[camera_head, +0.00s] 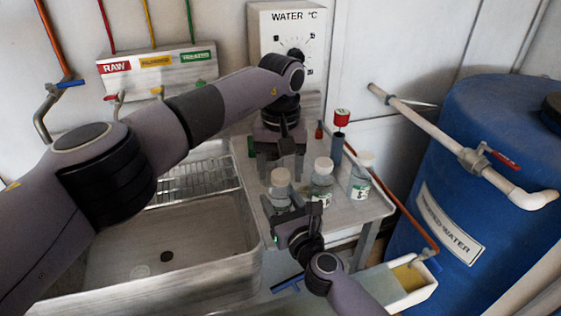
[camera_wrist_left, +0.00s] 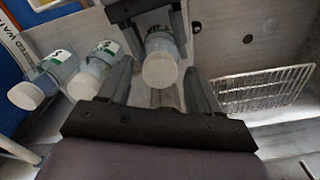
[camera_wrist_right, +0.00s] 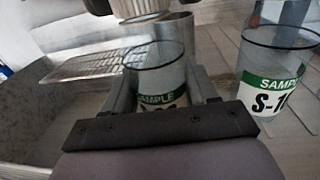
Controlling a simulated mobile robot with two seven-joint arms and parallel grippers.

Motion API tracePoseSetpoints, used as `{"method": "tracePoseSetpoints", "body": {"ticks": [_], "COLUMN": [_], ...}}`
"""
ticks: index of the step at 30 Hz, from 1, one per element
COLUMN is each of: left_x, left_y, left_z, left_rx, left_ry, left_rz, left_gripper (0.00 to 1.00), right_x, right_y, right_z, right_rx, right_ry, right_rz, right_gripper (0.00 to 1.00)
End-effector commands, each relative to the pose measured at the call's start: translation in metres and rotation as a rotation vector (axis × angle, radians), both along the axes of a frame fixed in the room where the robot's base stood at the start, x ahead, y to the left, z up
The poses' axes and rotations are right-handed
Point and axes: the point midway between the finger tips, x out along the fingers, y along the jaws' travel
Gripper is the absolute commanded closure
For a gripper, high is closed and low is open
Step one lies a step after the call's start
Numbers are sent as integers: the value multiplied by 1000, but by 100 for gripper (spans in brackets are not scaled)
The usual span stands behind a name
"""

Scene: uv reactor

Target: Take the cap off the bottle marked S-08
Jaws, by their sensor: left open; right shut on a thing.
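A clear bottle with a white cap (camera_head: 281,177) and a green-and-white label stands at the left of the bottle row. In the right wrist view its label (camera_wrist_right: 160,98) reads SAMPLE; the number below is mostly hidden by my gripper. My right gripper (camera_head: 291,210) is shut on this bottle's body, one finger each side. My left gripper (camera_head: 281,170) points down over it, open. In the left wrist view the white cap (camera_wrist_left: 160,70) lies between the left fingers, with gaps beside it. The cap appears to be on the bottle.
Two more white-capped bottles stand to the right, a middle one (camera_head: 321,185) and a right one (camera_head: 361,178); the neighbour's label begins S-1 in the right wrist view (camera_wrist_right: 280,85). A red-topped item (camera_head: 341,118) is behind. The sink (camera_head: 170,235) lies left, a blue barrel (camera_head: 460,150) right.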

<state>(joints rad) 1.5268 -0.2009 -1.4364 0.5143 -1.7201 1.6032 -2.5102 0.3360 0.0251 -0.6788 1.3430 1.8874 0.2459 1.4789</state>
Motion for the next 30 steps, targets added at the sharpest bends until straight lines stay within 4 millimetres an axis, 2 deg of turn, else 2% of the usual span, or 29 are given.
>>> {"method": "tracePoseSetpoints", "body": {"ticks": [2,3,8,17,20,30], "left_x": [0,0,0,0,0,0], "left_y": [0,0,0,0,0,0], "left_z": [0,0,0,1,1,1], "left_rx": [0,0,0,0,0,-1], "left_ry": [0,0,1,1,1,0], "left_rz": [0,0,0,39,148,708], "left_gripper": [36,43,95,97,97,97], "right_x": [0,0,0,0,0,0], "right_y": [0,0,0,0,0,0], "right_z": [-1,-1,-1,-1,-1,-1], "right_rx": [0,0,0,0,0,0], "right_ry": [1,1,1,1,1,1], "right_rz": [0,0,0,0,-1,-1], "right_gripper": [100,100,100,100,100,100]}}
